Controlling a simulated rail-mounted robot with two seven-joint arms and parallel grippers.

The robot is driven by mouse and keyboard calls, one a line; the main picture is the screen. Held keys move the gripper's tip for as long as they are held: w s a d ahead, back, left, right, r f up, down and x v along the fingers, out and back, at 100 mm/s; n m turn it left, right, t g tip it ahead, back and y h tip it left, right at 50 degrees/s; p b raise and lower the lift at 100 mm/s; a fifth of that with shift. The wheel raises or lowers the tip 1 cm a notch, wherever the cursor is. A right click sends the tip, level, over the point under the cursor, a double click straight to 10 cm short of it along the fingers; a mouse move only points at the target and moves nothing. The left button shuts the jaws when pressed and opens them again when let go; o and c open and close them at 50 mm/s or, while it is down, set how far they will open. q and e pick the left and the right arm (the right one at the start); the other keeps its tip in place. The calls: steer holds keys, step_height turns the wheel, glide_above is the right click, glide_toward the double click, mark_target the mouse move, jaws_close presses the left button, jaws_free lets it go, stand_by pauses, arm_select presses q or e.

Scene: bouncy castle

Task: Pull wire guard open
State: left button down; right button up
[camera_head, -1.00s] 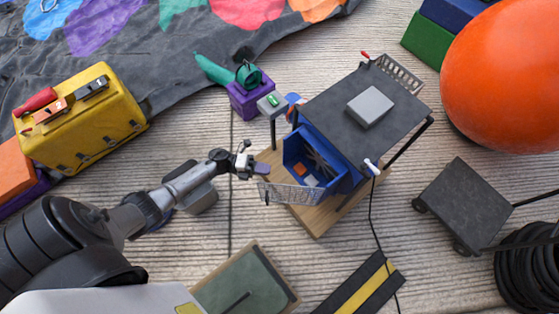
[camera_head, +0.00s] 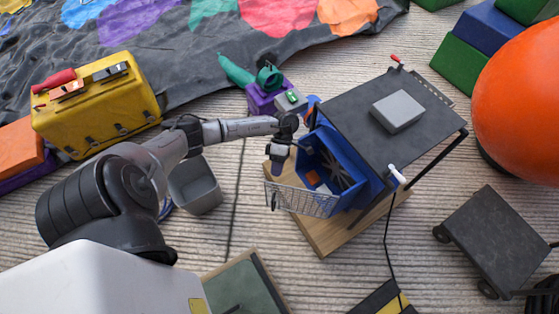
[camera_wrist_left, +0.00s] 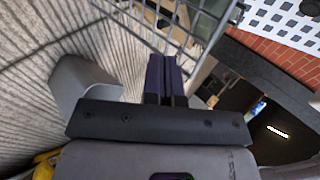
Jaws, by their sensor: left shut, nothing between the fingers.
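The wire guard (camera_head: 302,200) is a pale metal grid on the front side of the blue blower housing (camera_head: 357,190). My left gripper (camera_head: 276,168) is shut and empty, just behind the guard's free left end. In the left wrist view the shut dark fingers (camera_wrist_left: 166,75) point at the guard's wires (camera_wrist_left: 180,35). I cannot tell whether they touch the wires. My right gripper is not in view.
The blower sits on a wooden base (camera_head: 330,238) under a dark-topped stand (camera_head: 375,115). A purple block (camera_head: 262,100) is behind my gripper. A grey bin (camera_head: 195,187) is to its left. A black cable (camera_head: 386,235) hangs from the stand's front.

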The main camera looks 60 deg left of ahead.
arm_select(q)
steer(key=shift+b+x, duration=0.5)
steer(key=shift+x, duration=1.5)
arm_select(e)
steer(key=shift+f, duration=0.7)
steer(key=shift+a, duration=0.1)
